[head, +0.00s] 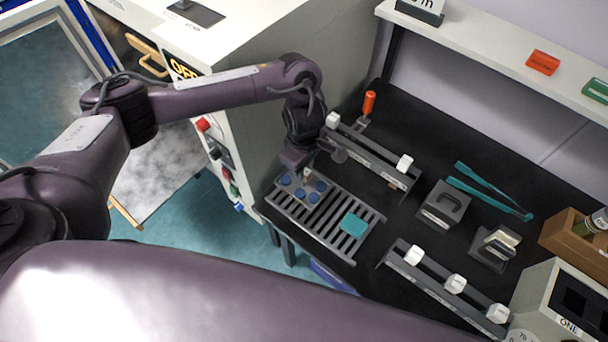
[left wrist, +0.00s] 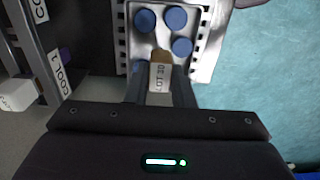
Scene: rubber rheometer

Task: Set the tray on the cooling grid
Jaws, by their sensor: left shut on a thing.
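The tray (head: 301,196) is a small grey plate with several blue discs on it. In the head view it is at the left end of the dark slatted cooling grid (head: 333,234); I cannot tell whether it rests on the slats or hangs just above them. My left gripper (head: 308,172) is at the tray's far edge. In the left wrist view the gripper (left wrist: 160,88) is shut on the tray's tab, which bears a "LOT" label, with the tray (left wrist: 158,40) reaching out ahead. My right gripper is out of view.
A teal square (head: 353,224) lies on the grid's right part. Behind is a rail with white knobs (head: 375,150); another knobbed rail (head: 440,285) is in front. Teal tongs (head: 490,190) and a dark block (head: 443,205) lie right. The grey machine (head: 250,110) stands close left.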

